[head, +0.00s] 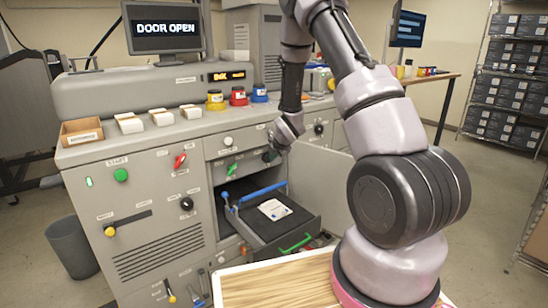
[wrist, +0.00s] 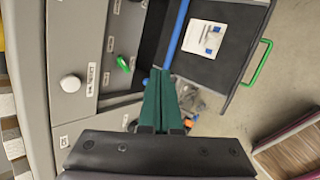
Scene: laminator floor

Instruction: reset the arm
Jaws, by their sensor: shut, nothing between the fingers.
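My arm reaches forward and down to the front of the grey laminating machine (head: 150,165). My gripper (head: 270,155) is in front of the machine, above the open dark drawer (head: 290,228). In the wrist view its two green fingers (wrist: 160,72) lie together, shut and empty. Past their tips the wrist view shows the drawer's blue bar (wrist: 178,35) and a white card (wrist: 205,37) lying in the drawer. Whether the fingertips touch anything is hard to tell, but they look clear of the card.
The drawer sticks out with its green handle (head: 297,243) in front. A grey door (head: 325,172) stands open right of it. A wooden-topped surface (head: 270,283) is close to my base. The monitor (head: 165,28) reads "DOOR OPEN". Open floor lies to the right, before the shelves (head: 508,85).

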